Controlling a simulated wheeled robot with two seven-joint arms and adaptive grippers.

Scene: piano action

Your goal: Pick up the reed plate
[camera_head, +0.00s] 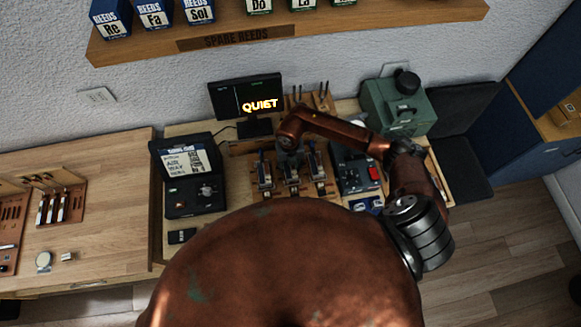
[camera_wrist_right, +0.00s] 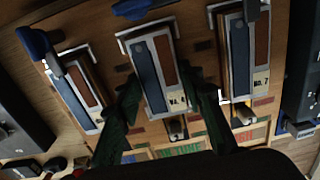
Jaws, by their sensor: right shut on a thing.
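Three reed plates in metal frames stand in a row on a wooden board (camera_head: 244,148). In the right wrist view the middle plate (camera_wrist_right: 159,72) has a blue-grey strip, a brown strip and a small tag with a number that is hard to read. My right gripper (camera_wrist_right: 162,88) has its green fingers on either side of this middle plate and is shut on it. The plate appears to be still in its place in the row. In the head view my right gripper (camera_head: 290,152) is over the middle of the board, partly hidden by its wrist. My left gripper is out of view.
Reed plates flank the fingers at left (camera_wrist_right: 78,92) and right (camera_wrist_right: 238,55), close by. A monitor (camera_head: 246,97) reading "QUIET" stands behind. A black case (camera_head: 188,176) is on the left, a dark device (camera_head: 354,172) and a green machine (camera_head: 397,106) on the right.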

